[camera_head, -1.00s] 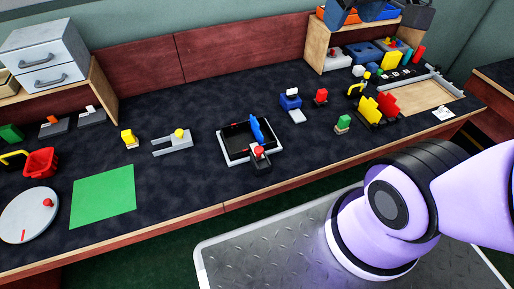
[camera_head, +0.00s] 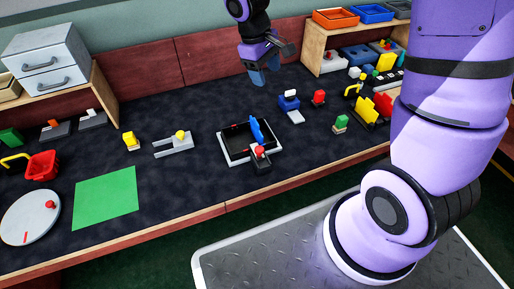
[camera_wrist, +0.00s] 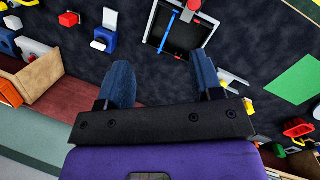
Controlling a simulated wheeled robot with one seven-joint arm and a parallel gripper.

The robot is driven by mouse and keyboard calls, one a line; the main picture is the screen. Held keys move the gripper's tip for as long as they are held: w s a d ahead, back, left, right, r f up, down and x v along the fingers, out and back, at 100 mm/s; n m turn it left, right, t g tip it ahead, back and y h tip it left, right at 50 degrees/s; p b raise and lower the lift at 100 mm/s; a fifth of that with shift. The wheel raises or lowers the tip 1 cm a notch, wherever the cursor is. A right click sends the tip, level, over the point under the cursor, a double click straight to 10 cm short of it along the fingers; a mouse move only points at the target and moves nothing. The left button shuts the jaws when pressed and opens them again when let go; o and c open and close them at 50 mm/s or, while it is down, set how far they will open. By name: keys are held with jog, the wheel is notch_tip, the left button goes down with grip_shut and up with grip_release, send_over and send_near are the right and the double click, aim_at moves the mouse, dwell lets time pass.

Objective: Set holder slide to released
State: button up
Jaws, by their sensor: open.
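No part is labelled as the holder slide, so I cannot tell which one it is. A black tray (camera_head: 226,150) with a pale rim holds an upright blue piece (camera_head: 257,131), with a red-knobbed dark block (camera_head: 260,161) at its front edge. A grey forked fixture (camera_head: 174,147) with a yellow knob (camera_head: 180,134) stands left of it. My gripper (camera_head: 258,77) is above the back of the table, behind the tray. In the wrist view my gripper (camera_wrist: 162,76) has its two blue fingers apart with nothing between them; the tray (camera_wrist: 150,22) shows beyond them.
A blue block (camera_head: 290,103) with a white top and a red-topped piece (camera_head: 319,97) stand right of the tray. A wooden shelf (camera_head: 322,66) is at the back right. A green mat (camera_head: 105,197) lies at the left. The table behind the tray is clear.

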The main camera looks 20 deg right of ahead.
aim_at(259, 149)
jog(key=w+a+f+n+g, duration=0.1)
jog(key=a+f+n, duration=0.15)
jog(key=f, duration=0.65)
jog(key=a+f+n+g, duration=0.1)
jog(key=a+f, duration=0.2)
jog(key=f, duration=0.5)
jog(key=shift+m+h, duration=0.25)
jog(key=shift+h, duration=0.05)
jog(key=x, duration=1.1)
jog(key=shift+a+f, duration=0.1)
jog(key=shift+f, duration=0.05)
